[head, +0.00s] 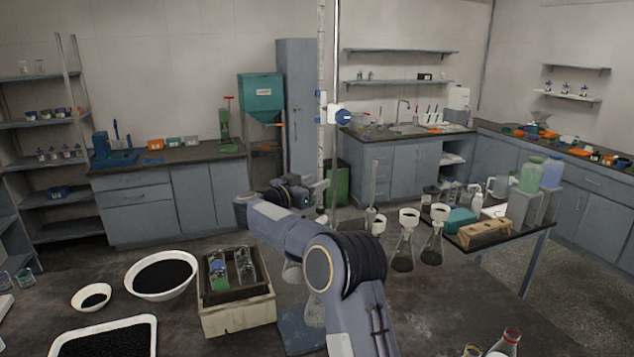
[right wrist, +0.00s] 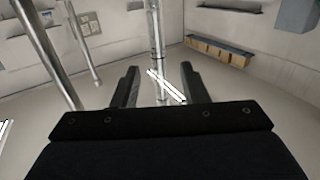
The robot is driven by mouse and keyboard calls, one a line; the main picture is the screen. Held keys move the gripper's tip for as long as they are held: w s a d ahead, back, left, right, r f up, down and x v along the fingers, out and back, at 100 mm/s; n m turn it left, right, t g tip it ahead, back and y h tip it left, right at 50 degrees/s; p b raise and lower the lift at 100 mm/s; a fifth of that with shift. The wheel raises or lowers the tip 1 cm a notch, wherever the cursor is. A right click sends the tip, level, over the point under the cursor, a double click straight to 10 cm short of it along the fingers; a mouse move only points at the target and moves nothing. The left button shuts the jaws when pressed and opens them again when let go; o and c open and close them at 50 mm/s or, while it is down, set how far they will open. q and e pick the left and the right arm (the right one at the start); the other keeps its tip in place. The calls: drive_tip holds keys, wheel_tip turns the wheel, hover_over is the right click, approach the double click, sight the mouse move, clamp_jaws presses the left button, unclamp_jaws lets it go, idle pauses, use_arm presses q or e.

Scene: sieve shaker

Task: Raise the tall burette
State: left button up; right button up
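The tall burette (head: 321,60) is a clear, upright, graduated tube near the middle of the head view. Its top runs out of the picture. Beside it stands a thin metal rod (head: 336,60) with a blue and white clamp (head: 341,114). My right gripper (head: 322,186) is level with the tube's lower part. In the right wrist view its two fingers (right wrist: 160,72) are spread apart. The tube (right wrist: 156,35) shows upright in the gap between them, apart from both. I cannot tell whether it is within the fingers' reach. My left gripper is out of view.
A box with bottles (head: 236,313) and bowls of dark grains (head: 161,276) stand on the left. The bench at front right (head: 450,305) is mostly clear.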

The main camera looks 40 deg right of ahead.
drive_tip(key=s+a+r, duration=0.2)
drive_tip(key=a+r, duration=0.5)
drive_tip(key=a, duration=0.2)
drive_tip(key=shift+a, duration=0.25)
idle(0.5)
